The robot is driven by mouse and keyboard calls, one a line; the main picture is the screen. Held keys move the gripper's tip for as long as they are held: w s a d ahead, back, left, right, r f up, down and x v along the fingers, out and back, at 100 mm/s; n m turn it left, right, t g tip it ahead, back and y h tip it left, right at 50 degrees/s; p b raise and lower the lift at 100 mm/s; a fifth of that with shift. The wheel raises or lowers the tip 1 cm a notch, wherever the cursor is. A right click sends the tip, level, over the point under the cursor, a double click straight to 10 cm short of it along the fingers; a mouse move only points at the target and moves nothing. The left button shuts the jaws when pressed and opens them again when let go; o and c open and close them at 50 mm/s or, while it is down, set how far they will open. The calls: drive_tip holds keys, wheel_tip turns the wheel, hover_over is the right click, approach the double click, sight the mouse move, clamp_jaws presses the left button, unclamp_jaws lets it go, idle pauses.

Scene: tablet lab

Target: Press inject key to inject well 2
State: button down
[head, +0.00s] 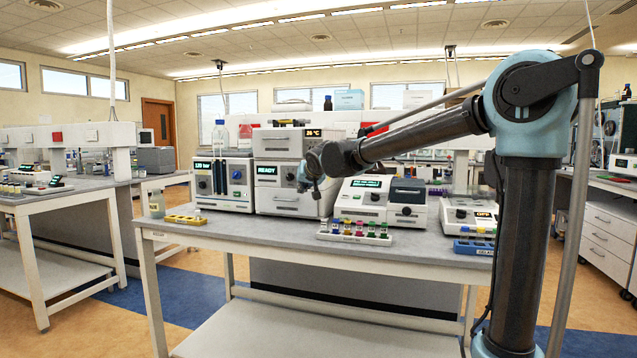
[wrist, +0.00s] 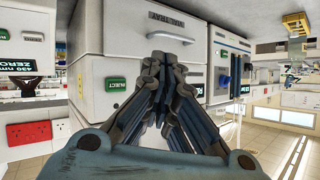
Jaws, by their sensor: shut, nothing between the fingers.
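The white instrument stack (head: 283,200) stands on the bench with a lit READY display (head: 267,171). In the wrist view, which looks upside down, its front shows a green key labelled INJECT (wrist: 116,83) left of my fingers. A drawer with a grey handle (wrist: 165,36) is just beyond the fingertips. My gripper (wrist: 163,62) is shut and empty, close to the instrument front; I cannot tell whether it touches. In the head view my gripper (head: 315,187) is at the stack's right side, hiding part of its front.
A pump unit with a bar display (head: 203,166) stands left of the stack. A photometer (head: 362,200) stands close on the right, with a rack of coloured vials (head: 354,232) before it. A yellow rack (head: 186,219) is at the front left. Bare bench top lies before the stack.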

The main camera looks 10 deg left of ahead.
idle(0.3)
drive_tip(key=w, duration=0.8)
drive_tip(key=shift+w+d, duration=0.35)
drive_tip(key=shift+w, duration=0.65)
idle(2.1)
drive_tip(key=shift+s, duration=0.8)
drive_tip(key=s, duration=0.5)
drive_tip(key=shift+a, duration=0.2)
idle(0.8)
